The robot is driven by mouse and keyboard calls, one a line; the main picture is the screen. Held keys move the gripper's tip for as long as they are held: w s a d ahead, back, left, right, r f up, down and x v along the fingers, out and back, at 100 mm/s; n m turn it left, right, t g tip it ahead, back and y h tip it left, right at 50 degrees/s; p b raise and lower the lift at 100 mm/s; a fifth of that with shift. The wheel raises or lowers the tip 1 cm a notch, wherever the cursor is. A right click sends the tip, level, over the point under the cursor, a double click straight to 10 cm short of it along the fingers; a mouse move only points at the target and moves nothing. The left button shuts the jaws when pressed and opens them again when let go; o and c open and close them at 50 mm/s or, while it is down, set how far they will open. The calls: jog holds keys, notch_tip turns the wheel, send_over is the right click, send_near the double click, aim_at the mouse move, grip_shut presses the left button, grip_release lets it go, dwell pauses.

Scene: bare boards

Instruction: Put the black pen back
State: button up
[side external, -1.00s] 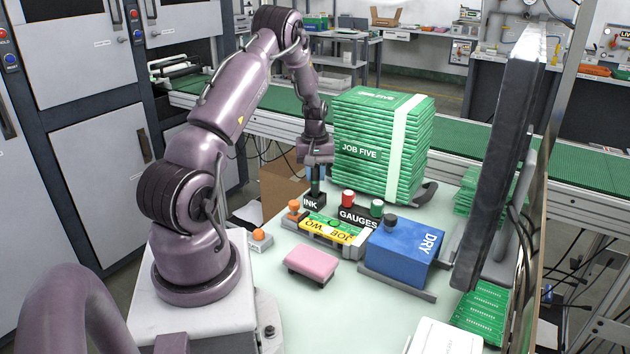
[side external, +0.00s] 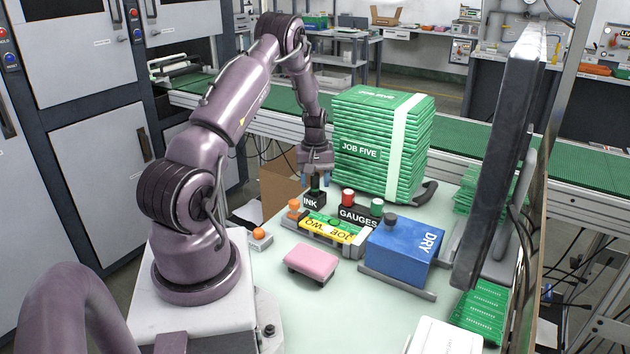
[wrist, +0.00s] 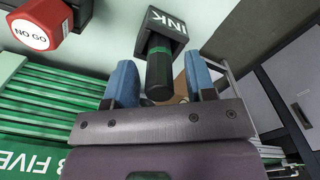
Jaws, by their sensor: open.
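The black pen (wrist: 160,75), a dark cylinder with a green band, stands in the black block marked INK (wrist: 166,24). In the side external view the pen (side external: 315,186) shows as a small dark and green top above the INK block (side external: 314,201). My gripper (side external: 315,181) is over the block, pointing down. In the wrist view its blue fingers (wrist: 159,68) are spread on either side of the pen, with gaps showing between. The pen's lower end is hidden inside the block.
A tall stack of green boards (side external: 376,150) stands close behind the gripper. The GAUGES holder (side external: 358,217) with red and green knobs is right of the INK block. A board fixture (side external: 327,232), pink pad (side external: 311,262) and blue DRY box (side external: 404,253) lie nearer.

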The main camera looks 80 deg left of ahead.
notch_tip(320, 180, up, 12)
jog(key=shift+f, duration=0.25)
jog(key=w+d+r+m+t, duration=0.1)
jog(key=w+d+r+m, duration=0.15)
jog(key=d+r, duration=0.6)
jog(key=w+d+r+m+t, duration=0.2)
jog(key=d+r+m, duration=0.3)
jog(key=d, duration=0.6)
jog(key=s+d+r+m+t, duration=0.1)
jog(key=s+d+m, duration=0.3)
jog(key=d, duration=0.5)
jog(key=s+d+r+m+t, duration=0.1)
jog(key=s+d+r+m, duration=0.2)
jog(key=s+d, duration=0.4)
jog(key=d+m, duration=0.1)
jog(key=d, duration=0.1)
jog(key=shift+d+m+t, duration=0.3)
jog(key=shift+d+m, duration=0.05)
jog(key=shift+d, duration=0.05)
jog(key=shift+r, duration=0.1)
